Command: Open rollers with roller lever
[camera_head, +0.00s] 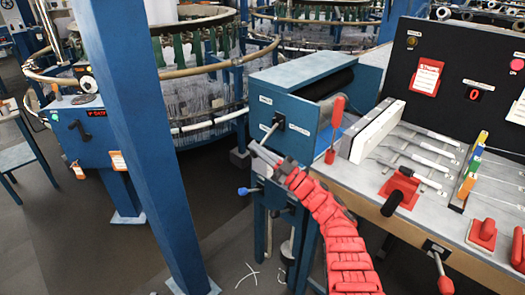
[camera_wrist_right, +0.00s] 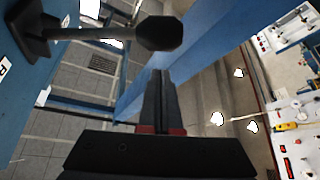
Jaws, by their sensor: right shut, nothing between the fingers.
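The blue roller box (camera_head: 283,100) stands in the middle of the head view, with a dark roller (camera_head: 338,82) in its open top. A black lever (camera_head: 270,132) sticks out from its side beside small labels. The wrist view shows this lever with a thick black knob (camera_wrist_right: 160,34) and a dark mount (camera_wrist_right: 32,28). My right gripper (camera_head: 256,148) is shut and empty, just below the lever's end in the head view. In the wrist view its fingertips (camera_wrist_right: 160,74) are below the knob, apparently apart from it. My left gripper is out of view.
A blue post (camera_head: 140,140) rises left of the box. A red-handled lever (camera_head: 335,115) stands at the box's right. The grey bench (camera_head: 400,215) at right carries several tools and red blocks. Circular looms (camera_head: 205,80) fill the back. Dark floor lies below the gripper.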

